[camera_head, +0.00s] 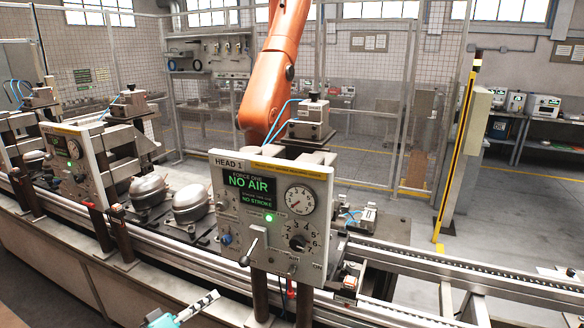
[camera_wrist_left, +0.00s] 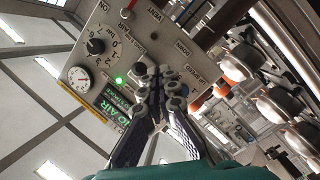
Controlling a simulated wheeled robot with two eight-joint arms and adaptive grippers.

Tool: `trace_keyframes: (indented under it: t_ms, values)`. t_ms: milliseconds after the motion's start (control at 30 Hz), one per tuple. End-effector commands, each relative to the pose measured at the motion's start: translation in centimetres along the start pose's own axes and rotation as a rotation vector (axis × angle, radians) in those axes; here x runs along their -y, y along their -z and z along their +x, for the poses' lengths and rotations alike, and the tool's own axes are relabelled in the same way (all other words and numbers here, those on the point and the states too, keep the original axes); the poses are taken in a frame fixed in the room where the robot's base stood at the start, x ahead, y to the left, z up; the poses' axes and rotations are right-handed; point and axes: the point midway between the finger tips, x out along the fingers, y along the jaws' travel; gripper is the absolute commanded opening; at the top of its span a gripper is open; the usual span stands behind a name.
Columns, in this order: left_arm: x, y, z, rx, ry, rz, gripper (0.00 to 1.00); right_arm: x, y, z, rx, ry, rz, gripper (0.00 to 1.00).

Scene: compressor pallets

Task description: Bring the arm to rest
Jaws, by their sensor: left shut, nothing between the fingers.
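My left gripper (camera_head: 211,298) is low in the head view, near the bottom edge, with a teal body and dark and pale fingers. It is in front of the conveyor, below and left of the HEAD 1 panel (camera_head: 230,213), and looks apart from it. In the left wrist view its fingertips (camera_wrist_left: 160,76) are together and empty, with the panel (camera_wrist_left: 112,48) beyond them. The panel's screen reads NO AIR and NO STROKE, and a green lamp is lit. My right gripper is in neither view.
A lever (camera_head: 250,249) juts from the panel near my left gripper. Metal compressor shells (camera_head: 189,204) stand on the conveyor (camera_head: 450,267) behind. A second panel (camera_head: 72,165) is at the left. An orange robot arm (camera_head: 268,85) stands behind the line. Open floor lies beyond, at the right.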

Motion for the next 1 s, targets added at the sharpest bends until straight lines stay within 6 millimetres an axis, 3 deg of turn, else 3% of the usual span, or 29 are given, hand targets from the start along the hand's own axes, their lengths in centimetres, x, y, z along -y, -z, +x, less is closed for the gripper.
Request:
trace_keyframes:
  t_ms: [33,167,267,400,533,700,1000]
  values:
    - [-1.0,-2.2,0.9,0.075,0.055,0.002,0.0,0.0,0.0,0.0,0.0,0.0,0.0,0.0]
    - [-2.1,-7.3,1.3,0.25,0.238,0.032,0.0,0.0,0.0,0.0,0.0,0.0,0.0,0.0]
    - [-2.7,-10.8,0.2,0.358,0.381,0.084,0.0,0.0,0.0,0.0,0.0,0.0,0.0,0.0]
    - [-3.1,-14.4,-3.0,0.468,0.573,0.198,0.0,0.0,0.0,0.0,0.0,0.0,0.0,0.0]
    - [-3.3,-16.1,-6.4,0.519,0.724,0.329,0.0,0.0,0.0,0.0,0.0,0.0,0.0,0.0]
    - [-3.4,-16.4,-9.7,0.531,0.845,0.474,0.0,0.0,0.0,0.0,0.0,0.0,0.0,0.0]
    - [-3.4,-16.0,-10.9,0.526,0.892,0.54,0.0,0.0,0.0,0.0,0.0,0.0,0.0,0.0]
